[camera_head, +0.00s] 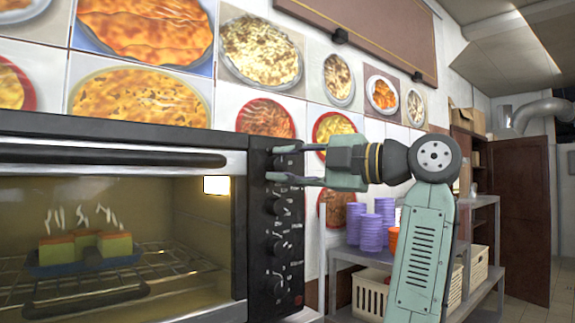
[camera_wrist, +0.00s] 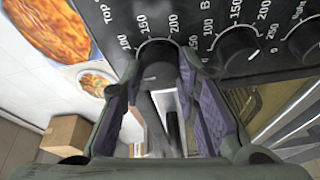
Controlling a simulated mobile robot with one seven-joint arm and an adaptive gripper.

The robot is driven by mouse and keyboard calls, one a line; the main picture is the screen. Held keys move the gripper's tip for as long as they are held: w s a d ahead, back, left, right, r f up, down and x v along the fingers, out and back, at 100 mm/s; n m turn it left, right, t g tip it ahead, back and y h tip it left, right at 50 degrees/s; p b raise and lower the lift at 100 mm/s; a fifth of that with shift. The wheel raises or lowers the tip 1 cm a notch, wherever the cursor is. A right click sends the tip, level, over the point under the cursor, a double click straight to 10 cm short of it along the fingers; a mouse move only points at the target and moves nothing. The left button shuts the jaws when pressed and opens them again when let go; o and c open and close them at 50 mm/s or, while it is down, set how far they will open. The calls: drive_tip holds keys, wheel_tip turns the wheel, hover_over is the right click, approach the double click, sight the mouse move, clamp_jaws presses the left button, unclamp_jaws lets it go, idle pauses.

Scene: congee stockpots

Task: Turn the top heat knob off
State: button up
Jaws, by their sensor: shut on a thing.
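The oven (camera_head: 125,125) stands at the left with its dark control panel (camera_head: 274,222) along its right side. The top heat knob (camera_wrist: 158,62) is a dark round knob by a printed temperature scale and partly cut-off "Top" lettering in the wrist view. My gripper (camera_head: 281,164) reaches the upper part of the panel from the right. Its two fingers lie on either side of the top knob and are shut on it. The fingers hide part of the knob, and I cannot read its pointer.
More knobs run down the panel, with the nearest knob (camera_wrist: 238,48) close beside the fingers in the wrist view. Lit food (camera_head: 85,247) sits on the oven rack. Purple stacked bowls (camera_head: 371,232) stand on a metal shelf (camera_head: 345,252) behind my arm.

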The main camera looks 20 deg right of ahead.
drive_tip(key=shift+f, duration=0.1)
drive_tip(key=o, duration=1.1)
drive_tip(key=shift+o, duration=0.2)
drive_tip(key=v, duration=1.2)
